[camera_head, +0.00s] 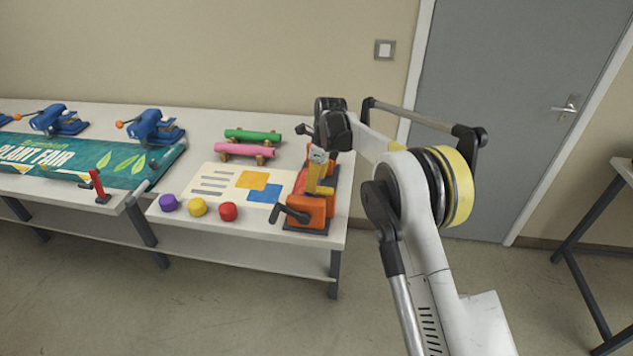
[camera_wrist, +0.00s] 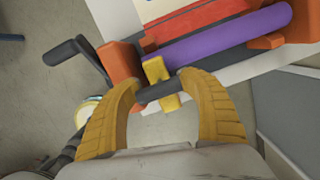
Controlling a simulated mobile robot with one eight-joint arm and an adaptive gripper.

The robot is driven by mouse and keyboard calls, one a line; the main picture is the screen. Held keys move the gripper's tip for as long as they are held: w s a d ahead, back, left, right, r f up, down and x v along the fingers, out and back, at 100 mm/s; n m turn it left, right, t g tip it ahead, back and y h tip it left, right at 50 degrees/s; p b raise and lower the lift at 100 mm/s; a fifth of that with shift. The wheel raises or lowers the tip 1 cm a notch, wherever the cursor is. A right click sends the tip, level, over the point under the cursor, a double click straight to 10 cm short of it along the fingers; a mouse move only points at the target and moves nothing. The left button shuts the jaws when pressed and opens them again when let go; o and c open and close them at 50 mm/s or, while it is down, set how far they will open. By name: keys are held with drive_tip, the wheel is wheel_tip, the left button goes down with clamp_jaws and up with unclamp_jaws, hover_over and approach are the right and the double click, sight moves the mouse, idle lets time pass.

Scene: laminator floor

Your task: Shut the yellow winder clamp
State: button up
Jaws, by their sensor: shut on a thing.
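The orange winder (camera_head: 312,208) stands at the right end of the white table, with a dark crank at its front. In the wrist view, a purple roll (camera_wrist: 220,38) lies along it. The yellow winder clamp (camera_wrist: 154,71) is at the near end of the roll, with a dark bar-like handle (camera_wrist: 158,92) across it. My gripper (camera_wrist: 158,84) has its yellow ribbed fingers closed on this handle, one finger at each end. In the head view my gripper (camera_head: 318,172) is over the winder and hides part of it. I cannot tell how far the clamp is closed.
A printed sheet (camera_head: 232,186) lies left of the winder. Purple, yellow and red knobs (camera_head: 228,211) line the front edge. Green and pink rolls (camera_head: 245,149) rest behind. Blue machines (camera_head: 152,128) and a green banner (camera_head: 90,160) are farther left. The winder's crank (camera_wrist: 62,52) juts out beside my gripper.

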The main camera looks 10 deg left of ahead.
sight(320, 190)
drive_tip(key=o, duration=1.2)
drive_tip(key=shift+a+r, duration=0.15)
drive_tip(key=shift+a, duration=0.15)
drive_tip(key=o, duration=0.5)
drive_tip(key=shift+s+a, duration=0.15)
drive_tip(key=shift+a, duration=0.05)
drive_tip(key=shift+c, duration=0.2)
drive_tip(key=shift+d, duration=0.25)
wheel_tip(320, 190, up, 12)
drive_tip(key=d, duration=0.2)
drive_tip(key=shift+s, duration=0.15)
